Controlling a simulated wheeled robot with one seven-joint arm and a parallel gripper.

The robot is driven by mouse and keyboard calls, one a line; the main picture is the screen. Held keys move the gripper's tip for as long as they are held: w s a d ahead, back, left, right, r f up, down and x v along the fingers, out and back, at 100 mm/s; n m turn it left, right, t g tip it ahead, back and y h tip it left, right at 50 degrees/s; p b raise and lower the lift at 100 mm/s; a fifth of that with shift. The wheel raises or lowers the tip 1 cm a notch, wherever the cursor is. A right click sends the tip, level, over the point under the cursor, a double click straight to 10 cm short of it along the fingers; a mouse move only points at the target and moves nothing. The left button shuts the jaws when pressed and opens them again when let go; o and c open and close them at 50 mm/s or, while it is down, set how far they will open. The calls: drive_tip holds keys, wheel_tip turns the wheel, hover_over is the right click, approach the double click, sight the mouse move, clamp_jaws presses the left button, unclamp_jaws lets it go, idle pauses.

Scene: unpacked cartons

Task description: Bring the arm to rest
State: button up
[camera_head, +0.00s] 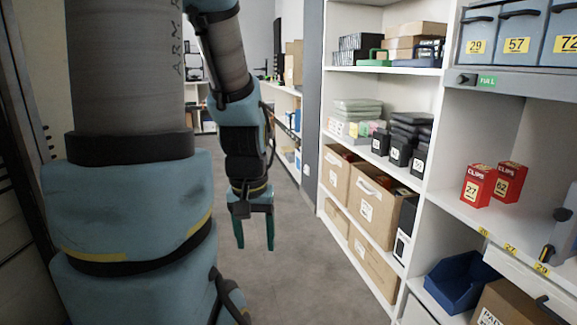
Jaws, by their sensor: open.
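My gripper (255,242) hangs down at the end of my arm (238,115), near the middle of the view. Its two teal fingers point at the floor and stand apart, with nothing between them. It is over the open aisle, to the left of the shelves and apart from them. A large blue and grey part of my own arm fills the left side of the view and hides what is behind it.
White shelves (423,200) stand along the right with brown cartons (376,207), red clips boxes (477,186), blue numbered bins (516,38) and a blue open bin (461,284). The grey floor (305,285) in the aisle is clear. More shelving stands at the back.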

wheel_tip(320, 180, up, 16)
drive_tip(key=p, duration=1.4)
drive_tip(key=shift+f, duration=0.1)
idle(1.1)
